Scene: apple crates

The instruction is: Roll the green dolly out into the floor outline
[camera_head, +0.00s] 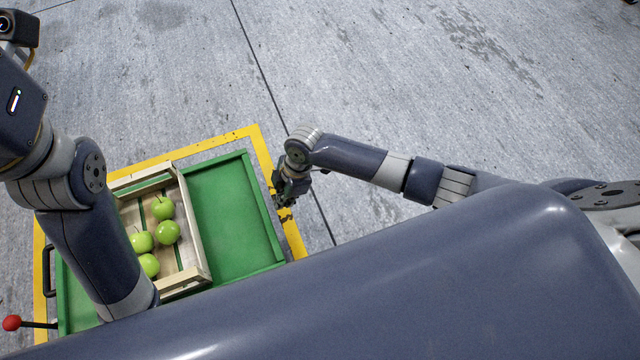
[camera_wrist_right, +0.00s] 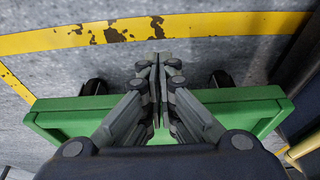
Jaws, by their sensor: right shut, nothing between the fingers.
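The green dolly (camera_head: 232,215) stands at the lower left of the head view, with its visible top and right edges inside the yellow floor outline (camera_head: 205,146). A black handle (camera_head: 47,270) is on its left side, close to the line. My right gripper (camera_head: 284,204) is just off the dolly's right edge. In the right wrist view its fingers (camera_wrist_right: 157,62) are shut and empty in front of the green dolly edge (camera_wrist_right: 245,108). Black wheels (camera_wrist_right: 93,87) and the worn yellow line (camera_wrist_right: 215,23) show beyond. My left gripper is outside the view; the dolly's near side is hidden.
A wooden crate (camera_head: 190,233) with several green apples (camera_head: 163,207) sits on the dolly's left part, partly behind my left arm. A red-knobbed lever (camera_head: 12,322) sticks out at left. The concrete floor (camera_head: 400,80) above and right is clear.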

